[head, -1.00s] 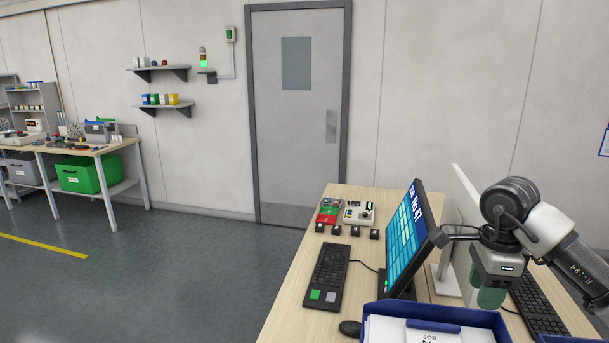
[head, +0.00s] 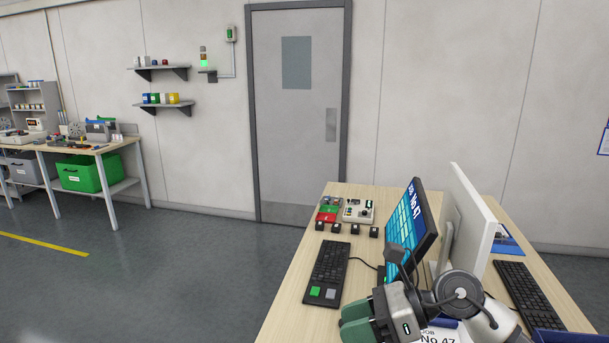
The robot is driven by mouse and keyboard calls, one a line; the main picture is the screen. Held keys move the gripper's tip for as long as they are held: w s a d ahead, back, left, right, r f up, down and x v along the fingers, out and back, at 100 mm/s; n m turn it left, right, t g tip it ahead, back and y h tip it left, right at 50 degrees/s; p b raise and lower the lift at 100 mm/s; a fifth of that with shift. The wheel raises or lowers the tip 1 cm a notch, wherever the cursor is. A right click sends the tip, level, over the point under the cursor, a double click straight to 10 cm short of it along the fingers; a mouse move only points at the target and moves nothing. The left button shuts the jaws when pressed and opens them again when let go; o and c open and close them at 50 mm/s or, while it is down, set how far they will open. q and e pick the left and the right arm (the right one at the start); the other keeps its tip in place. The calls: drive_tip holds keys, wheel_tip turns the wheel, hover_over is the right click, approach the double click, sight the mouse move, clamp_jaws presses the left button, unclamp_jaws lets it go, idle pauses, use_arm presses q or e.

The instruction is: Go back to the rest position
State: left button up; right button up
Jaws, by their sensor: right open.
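My right gripper (head: 357,328) is low in the head view, over the near part of the wooden desk (head: 290,306). Its green fingers point left, close to the near end of the black keyboard. It is open, and I see nothing between its fingers. My right arm comes in from the bottom edge and hides part of a paper marked No 47 (head: 444,336). My left gripper does not show.
A monitor (head: 409,232) with a lit blue screen stands behind my right gripper, with a white monitor (head: 466,220) beside it. Keyboards (head: 328,272) and a control box (head: 358,210) lie on the desk. Open floor (head: 190,270) lies to the left.

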wheel_tip(320, 180, up, 5)
drive_tip(key=s+a+m+t+y, duration=0.1)
drive_tip(key=a+m+t+y, duration=0.1)
drive_tip(key=m+t+y, duration=0.75)
drive_tip(key=s+d+f+m+t+h, duration=0.1)
drive_tip(key=d+f+m+t+h, duration=0.4)
drive_tip(key=m+h, duration=0.8)
drive_tip(key=s+d+f+m+t+h, duration=0.15)
drive_tip(key=d+f+m+h, duration=0.65)
drive_tip(key=m, duration=1)
drive_tip(key=s+d+f+m+g+h, duration=0.1)
drive_tip(key=s+f+m+g, duration=0.3)
drive_tip(key=s+f+g, duration=0.5)
drive_tip(key=s+d+f+m+g+h, duration=0.1)
drive_tip(key=s+f+m+g, duration=0.3)
drive_tip(key=s+f, duration=0.55)
wheel_tip(320, 180, down, 27)
drive_tip(key=s+g+b, duration=0.2)
drive_tip(key=s+b, duration=0.1)
drive_tip(key=b, duration=0.2)
drive_tip(key=s+d+f+b, duration=0.1)
drive_tip(key=s+f+b, duration=0.1)
drive_tip(key=s+f, duration=0.5)
drive_tip(key=s+d+f+b, duration=0.1)
drive_tip(key=s+f+b, duration=0.2)
drive_tip(key=s+f, duration=0.5)
wheel_tip(320, 180, down, 6)
drive_tip(key=shift+s+f+g, duration=0.15)
drive_tip(key=shift+s+g, duration=0.05)
drive_tip(key=shift+g, duration=0.2)
